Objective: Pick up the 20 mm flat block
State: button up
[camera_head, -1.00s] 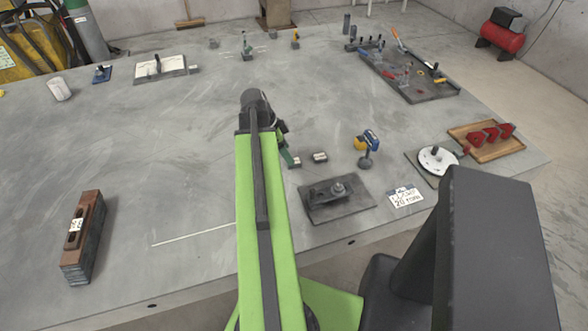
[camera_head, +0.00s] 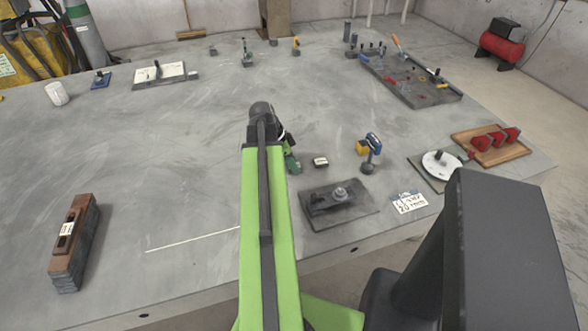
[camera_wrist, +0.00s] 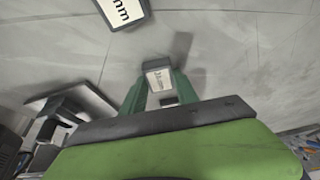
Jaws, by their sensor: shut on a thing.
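My gripper (camera_wrist: 160,88) is shut, its two green fingers on either side of a small dark block (camera_wrist: 158,76) with a pale label. The label's writing is too small to read surely. A dark shadow lies on the tabletop beyond this block. In the head view my gripper (camera_head: 291,163) is partly hidden by my green arm, and the held block cannot be made out there. A second small dark block with a white top (camera_head: 321,162) lies just right of my gripper. In the wrist view a dark-edged piece labelled "mm" (camera_wrist: 122,10) shows at the top.
A black plate with a clamp (camera_head: 360,211) lies near the front edge, beside a 20 mm card (camera_head: 408,203). A blue and yellow tool (camera_head: 370,150) stands to the right. A brown block (camera_head: 74,240) sits at front left. The table's middle left is clear.

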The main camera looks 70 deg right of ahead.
grip_shut()
jog(key=shift+r+p, duration=0.5)
notch_tip(320, 180, up, 4)
jog(key=p, duration=0.4)
jog(key=s+r+p, duration=0.6)
jog(key=s, duration=0.5)
jog(key=shift+s, duration=0.35)
jog(key=shift+a, duration=0.1)
